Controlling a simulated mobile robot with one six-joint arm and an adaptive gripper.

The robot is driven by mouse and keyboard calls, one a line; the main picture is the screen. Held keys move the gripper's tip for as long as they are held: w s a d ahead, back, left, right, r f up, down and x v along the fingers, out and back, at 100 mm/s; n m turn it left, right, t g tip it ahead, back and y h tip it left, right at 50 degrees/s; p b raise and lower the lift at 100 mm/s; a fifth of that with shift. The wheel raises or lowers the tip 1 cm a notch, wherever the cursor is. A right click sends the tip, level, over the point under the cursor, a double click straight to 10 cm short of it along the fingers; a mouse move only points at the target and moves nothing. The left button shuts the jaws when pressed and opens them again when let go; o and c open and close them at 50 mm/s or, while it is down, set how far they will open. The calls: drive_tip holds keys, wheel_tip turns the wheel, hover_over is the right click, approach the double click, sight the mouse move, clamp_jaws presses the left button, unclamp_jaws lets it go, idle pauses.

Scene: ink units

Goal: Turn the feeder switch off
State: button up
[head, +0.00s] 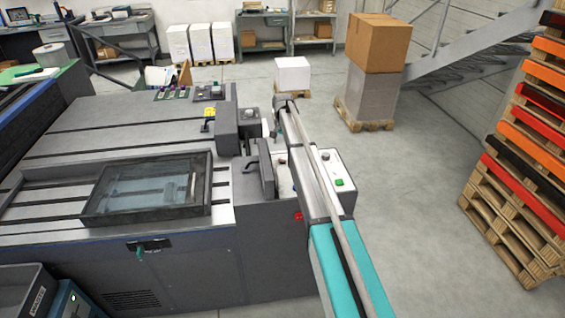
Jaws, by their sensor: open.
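The large grey machine (80,135) fills the left and middle of the head view. Several small controls show on it. A pale control box (338,160) with a green button (339,183) sits right of the long rail. A small red part (298,216) is on the machine's side below it. A yellow label (209,112) with a dark part below it is near the top middle, and a small panel with knobs (170,93) lies further back. I cannot tell which of these is the feeder switch, or its position.
A stack of pallets (528,185) stands at the right. A brown box (378,42) on a grey stack stands behind. The grey floor (420,220) between machine and pallets is clear.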

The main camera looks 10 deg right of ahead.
sight(283, 158)
drive_tip(key=shift+f+b, duration=3.75)
drive_tip(key=shift+f, duration=0.25)
drive_tip(key=c, duration=1.1)
drive_tip(key=shift+c, duration=0.2)
